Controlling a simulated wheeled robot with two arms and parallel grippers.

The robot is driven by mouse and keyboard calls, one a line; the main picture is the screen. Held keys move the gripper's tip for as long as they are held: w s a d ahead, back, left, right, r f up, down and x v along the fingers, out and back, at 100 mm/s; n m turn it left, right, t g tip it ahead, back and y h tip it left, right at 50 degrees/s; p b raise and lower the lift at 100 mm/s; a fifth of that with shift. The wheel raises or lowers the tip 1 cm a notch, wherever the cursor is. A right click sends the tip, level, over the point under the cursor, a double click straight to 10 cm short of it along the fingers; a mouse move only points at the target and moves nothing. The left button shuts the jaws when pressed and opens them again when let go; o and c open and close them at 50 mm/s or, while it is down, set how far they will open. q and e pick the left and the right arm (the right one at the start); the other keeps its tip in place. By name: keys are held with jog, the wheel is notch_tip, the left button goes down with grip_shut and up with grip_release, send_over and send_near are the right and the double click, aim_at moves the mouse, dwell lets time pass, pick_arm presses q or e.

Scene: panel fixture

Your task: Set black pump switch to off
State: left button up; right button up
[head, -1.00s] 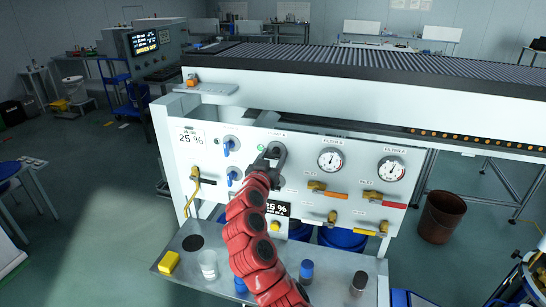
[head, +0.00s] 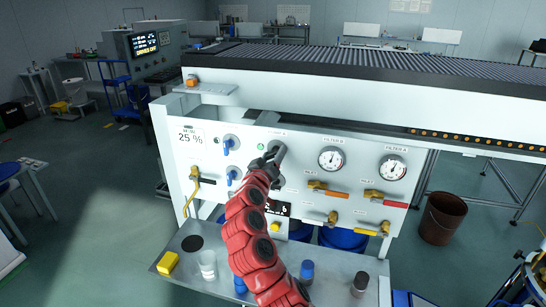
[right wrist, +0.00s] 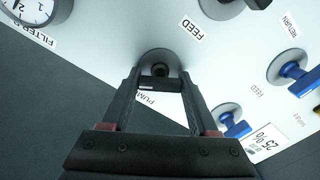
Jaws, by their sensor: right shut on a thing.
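The black pump switch (right wrist: 160,69) is a small dark knob on a round grey plate, seen between my right fingertips in the right wrist view. A partly covered label beginning "PUM" (right wrist: 148,98) is beside it. My right gripper (head: 279,152) reaches up to the white panel (head: 300,170) and is shut on the switch; it also shows in the right wrist view (right wrist: 160,76). In the head view the gripper hides most of the switch. My left gripper is not in view.
Blue-handled valves (head: 229,145) are left of the gripper. Two gauges (head: 331,160) and several orange, red and yellow valve handles (head: 328,189) are to the right. A grey shelf (head: 200,262) below holds a yellow block (head: 168,263), a clear cup (head: 208,265) and small containers.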

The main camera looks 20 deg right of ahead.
jog(key=n, duration=0.3)
jog(key=shift+r+p, duration=0.1)
jog(key=shift+p, duration=0.25)
jog(key=n+p, duration=0.1)
jog(key=n, duration=0.1)
jog(key=shift+n, duration=0.4)
jog(key=n+p, duration=0.1)
jog(key=n, duration=0.1)
jog(key=shift+n+p, duration=1.2)
jog(key=shift+n, duration=0.7)
jog(key=o, duration=1.4)
